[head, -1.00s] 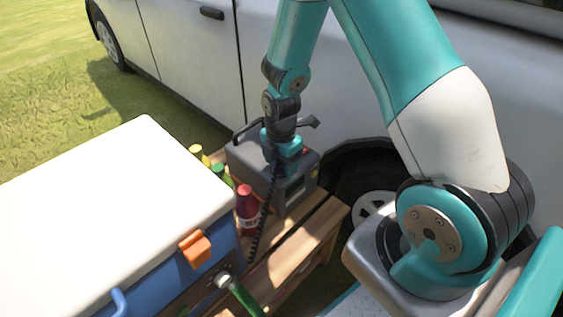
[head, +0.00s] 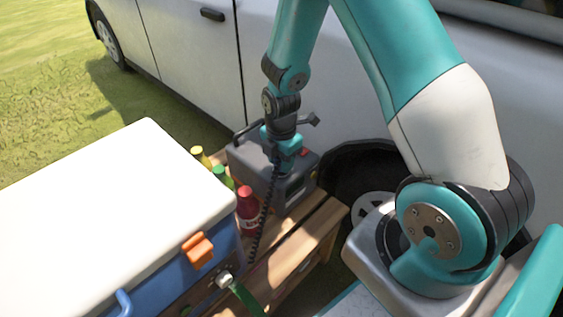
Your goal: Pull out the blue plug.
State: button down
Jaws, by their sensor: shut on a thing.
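My gripper (head: 285,150) points down at the grey box (head: 243,160) with a carrying handle, which stands on the wooden bench beside the white car. The jaws are shut at the top of this box, but my own wrist and the small size hide most of them. A black coiled cord (head: 265,205) hangs from the jaws' place down past the front of the box. The blue plug itself cannot be made out; it appears to be hidden within the jaws. I cannot tell whether it still sits in a socket.
A blue cooler with a white lid (head: 110,195) fills the left front. A red bottle (head: 248,208), a green one (head: 222,175) and a yellow one (head: 200,155) stand between it and the box. A green hose (head: 246,298) leaves the cooler. The car (head: 190,60) stands close behind.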

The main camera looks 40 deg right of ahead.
jog(key=shift+r+p, duration=2.15)
jog(key=shift+r, duration=0.2)
